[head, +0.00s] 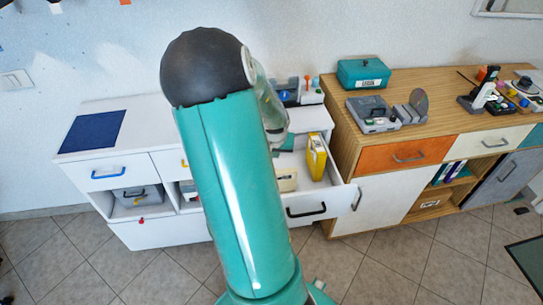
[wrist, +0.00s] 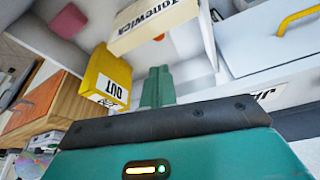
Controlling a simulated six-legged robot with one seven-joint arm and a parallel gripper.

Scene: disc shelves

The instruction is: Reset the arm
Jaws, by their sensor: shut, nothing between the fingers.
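My gripper (wrist: 158,86) shows in the wrist view as narrow teal fingers, closed together with nothing held. In the head view my teal arm with its dark round joint stands in front of the white cabinet and hides most of the gripper. The gripper is over or in the open white drawer (head: 337,196). A yellow box (head: 316,157) stands in that drawer; in the wrist view the yellow box (wrist: 106,76), labelled OUT, is left of the fingers. A cream box (wrist: 155,22) with dark lettering is beyond the fingertips. I see no contact with either box.
A wooden cabinet (head: 345,143) stands right of the drawer, with a teal box (head: 363,73) and a grey device (head: 372,114) on top. A white cabinet (head: 140,135) with a blue mat (head: 93,131) is at left. The tiled floor (head: 370,270) in front is mostly clear.

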